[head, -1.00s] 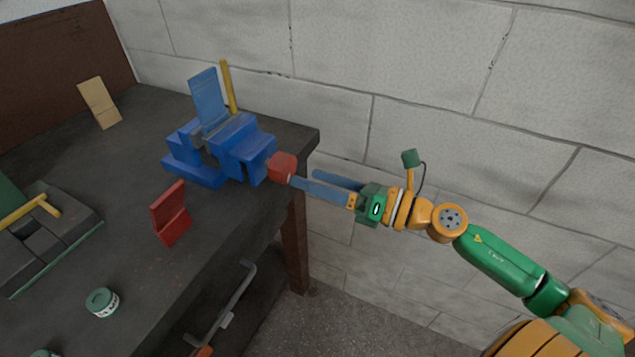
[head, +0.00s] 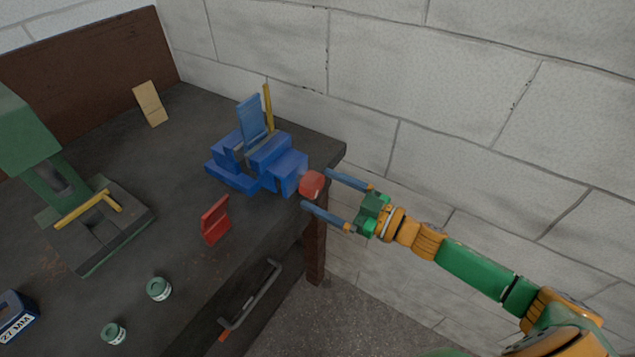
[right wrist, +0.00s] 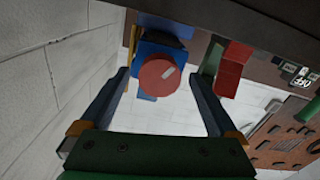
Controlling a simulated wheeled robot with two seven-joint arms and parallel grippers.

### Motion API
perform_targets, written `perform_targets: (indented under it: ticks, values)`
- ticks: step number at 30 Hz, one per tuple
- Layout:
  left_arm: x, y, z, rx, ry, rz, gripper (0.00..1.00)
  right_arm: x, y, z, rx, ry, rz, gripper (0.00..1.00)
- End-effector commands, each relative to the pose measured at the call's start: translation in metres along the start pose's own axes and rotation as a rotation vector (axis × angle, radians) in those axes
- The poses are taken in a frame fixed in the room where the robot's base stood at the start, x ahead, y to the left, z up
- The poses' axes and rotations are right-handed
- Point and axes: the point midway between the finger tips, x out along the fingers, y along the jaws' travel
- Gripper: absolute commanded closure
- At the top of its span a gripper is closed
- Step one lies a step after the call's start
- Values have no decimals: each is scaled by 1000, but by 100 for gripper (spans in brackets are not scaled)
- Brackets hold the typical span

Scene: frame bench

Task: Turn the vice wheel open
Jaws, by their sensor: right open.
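The blue vice (head: 262,158) stands on the dark bench near its right corner. Its red wheel (head: 312,184) sticks out past the bench edge. My right gripper (head: 316,189) is open, with its blue fingers on either side of the wheel. In the right wrist view, the wheel's round red face (right wrist: 158,76) with a pale mark lies between the open fingers (right wrist: 160,74), with gaps on both sides. How deep the fingertips reach along the wheel is hard to tell. My left gripper is not in view.
A red bracket-like piece (head: 215,220) stands on the bench near the vice. Two green-topped tins (head: 159,289) and a green machine (head: 85,215) are farther left. A drawer handle (head: 250,297) is on the bench front. A block wall (head: 450,110) stands behind.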

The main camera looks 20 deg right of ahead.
Motion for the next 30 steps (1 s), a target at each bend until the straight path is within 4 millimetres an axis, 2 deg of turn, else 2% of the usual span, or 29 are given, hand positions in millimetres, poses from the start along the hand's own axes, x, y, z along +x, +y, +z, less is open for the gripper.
perform_targets:
  ticks: [3,6,13,14,23,30]
  values:
    - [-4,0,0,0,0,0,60,14,1,-1,-1,2,2,4]
    - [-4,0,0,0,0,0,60,20,0,0,-2,0,1,4]
    - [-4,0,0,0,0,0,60,21,0,0,-3,-1,0,4]
    - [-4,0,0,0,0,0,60,21,0,0,-3,-1,0,7]
    - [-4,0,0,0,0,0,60,20,0,0,-4,-1,0,88]
    - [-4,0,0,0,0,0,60,20,0,0,-27,-1,0,90]
